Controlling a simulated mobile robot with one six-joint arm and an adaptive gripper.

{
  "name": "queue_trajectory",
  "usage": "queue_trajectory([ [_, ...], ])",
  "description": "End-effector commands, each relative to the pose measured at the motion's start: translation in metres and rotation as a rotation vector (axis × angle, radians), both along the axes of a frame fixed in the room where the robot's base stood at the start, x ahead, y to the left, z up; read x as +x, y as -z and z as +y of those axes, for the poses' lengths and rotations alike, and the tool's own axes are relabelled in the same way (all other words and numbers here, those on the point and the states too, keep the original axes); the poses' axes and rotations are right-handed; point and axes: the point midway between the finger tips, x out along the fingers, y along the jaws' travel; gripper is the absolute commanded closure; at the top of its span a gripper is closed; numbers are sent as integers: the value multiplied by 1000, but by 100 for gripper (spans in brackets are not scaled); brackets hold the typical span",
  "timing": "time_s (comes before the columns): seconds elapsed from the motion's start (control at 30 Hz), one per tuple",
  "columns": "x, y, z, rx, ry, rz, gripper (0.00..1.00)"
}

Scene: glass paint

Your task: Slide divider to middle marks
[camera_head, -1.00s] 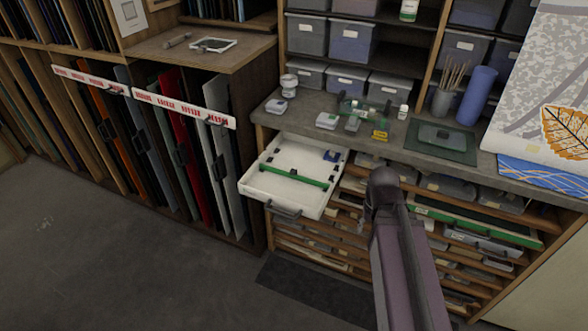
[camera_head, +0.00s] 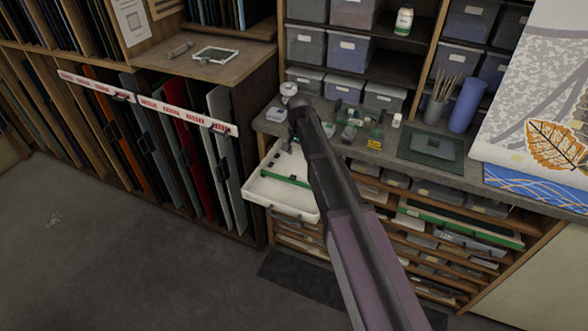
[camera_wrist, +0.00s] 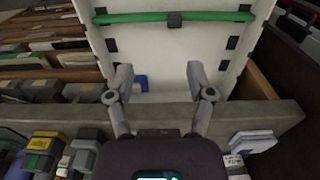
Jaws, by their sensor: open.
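The open white drawer (camera_head: 262,190) juts from under the worktop. The green divider (camera_head: 284,180) spans its width in the head view, partly hidden by my arm. In the wrist view the divider (camera_wrist: 200,16) crosses the top, with a dark block at its middle. Dark marks (camera_wrist: 232,43) show on the drawer's inner sides. My gripper (camera_wrist: 160,75) is open and empty over the drawer's back part, near the worktop edge. Its fingers are apart from the divider. A small blue item (camera_wrist: 139,84) lies in the drawer beside one finger.
The worktop (camera_head: 380,158) behind the drawer holds small boxes, bottles and a white jar (camera_head: 288,90). Racked sheets (camera_head: 190,150) stand close on the left. Shelves with several trays (camera_head: 430,230) fill the right below the worktop.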

Motion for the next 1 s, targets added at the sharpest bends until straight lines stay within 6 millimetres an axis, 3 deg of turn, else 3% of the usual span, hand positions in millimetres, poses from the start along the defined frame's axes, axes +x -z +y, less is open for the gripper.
queue_trajectory([
  [0.03, 10, -6, 11, 0, 7, 0, 31],
  [0.17, 15, -7, 20, 0, 23, 0, 31],
  [0.67, 14, -4, 19, 0, 25, 0, 31],
  [1.0, 14, 15, 18, 0, 25, 0, 31],
])
